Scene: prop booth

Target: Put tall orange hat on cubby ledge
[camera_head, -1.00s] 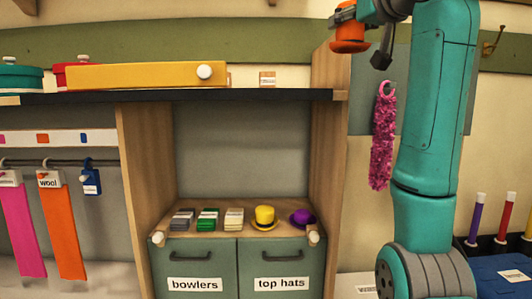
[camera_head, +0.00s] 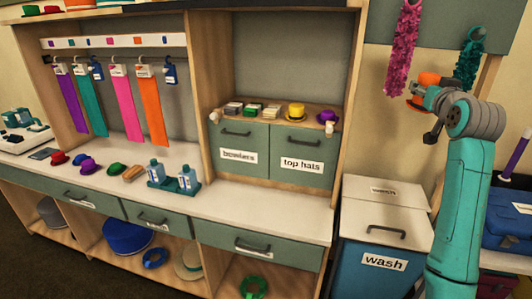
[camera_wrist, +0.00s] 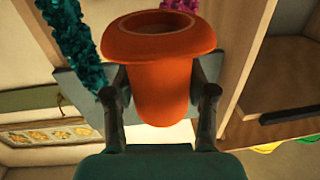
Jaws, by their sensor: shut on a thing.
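My gripper (camera_head: 418,97) is shut on the tall orange hat (camera_head: 429,79), up in the air to the right of the cubby. In the wrist view the orange hat (camera_wrist: 163,85) sits between the two fingers (camera_wrist: 160,108), its brim and open end toward the top of the picture. The cubby ledge (camera_head: 270,117) is the wooden shelf above the drawers labelled "bowlers" and "top hats" (camera_head: 302,164). A yellow hat (camera_head: 296,112) and a purple hat (camera_head: 327,117) stand on its right part. The hat is apart from the ledge.
The cubby's right wooden side wall (camera_head: 352,90) lies between hat and ledge. Boas (camera_head: 403,48) hang behind my arm. A "wash" bin (camera_head: 378,262) stands below.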

